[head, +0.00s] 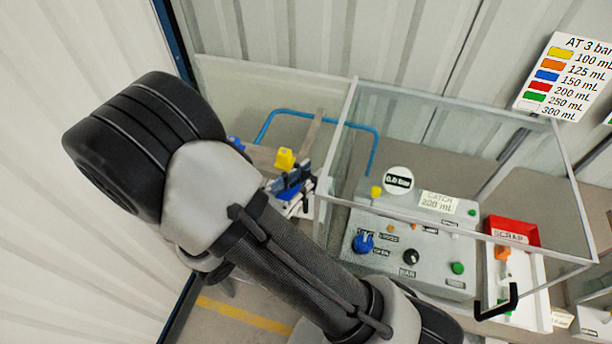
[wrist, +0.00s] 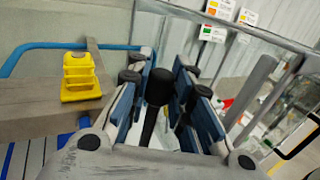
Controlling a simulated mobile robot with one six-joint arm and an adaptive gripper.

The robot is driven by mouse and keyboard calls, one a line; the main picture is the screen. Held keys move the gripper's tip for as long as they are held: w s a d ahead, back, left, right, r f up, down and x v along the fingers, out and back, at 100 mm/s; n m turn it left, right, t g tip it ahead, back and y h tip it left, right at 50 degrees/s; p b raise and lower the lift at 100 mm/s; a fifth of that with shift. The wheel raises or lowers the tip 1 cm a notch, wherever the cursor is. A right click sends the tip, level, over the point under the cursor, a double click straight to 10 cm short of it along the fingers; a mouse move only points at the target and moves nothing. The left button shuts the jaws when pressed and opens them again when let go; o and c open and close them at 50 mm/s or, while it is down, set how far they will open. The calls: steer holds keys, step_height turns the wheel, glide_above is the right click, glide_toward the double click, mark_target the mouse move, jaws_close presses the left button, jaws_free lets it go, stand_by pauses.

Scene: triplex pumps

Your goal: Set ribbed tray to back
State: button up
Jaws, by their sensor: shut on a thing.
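My gripper (wrist: 165,105) has its blue-padded fingers on both sides of a black round-topped handle (wrist: 157,88) in the wrist view. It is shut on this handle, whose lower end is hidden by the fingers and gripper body. In the head view my gripper (head: 290,181) is small, beyond my arm, just outside the left end of the clear-walled enclosure (head: 350,100). A grey ribbed surface with blue strips (wrist: 28,155) shows at the lower left of the wrist view. It may be the ribbed tray, but I cannot tell for sure.
A yellow stepped piece (wrist: 80,75) sits on a grey-brown beam left of the gripper; it also shows in the head view (head: 285,158). A blue tube (head: 300,112) runs behind. The control box (head: 410,250) and red scrap bin (head: 512,231) stand to the right.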

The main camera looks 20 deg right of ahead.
jaws_close()
steer(key=shift+w+d, duration=0.1)
steer(key=w+d, duration=0.2)
steer(key=w, duration=0.1)
steer(key=shift+d, duration=0.1)
steer(key=shift+o, duration=1)
jaws_free()
steer(key=shift+s, duration=0.1)
steer(key=o, duration=0.4)
steer(key=shift+o, duration=0.6)
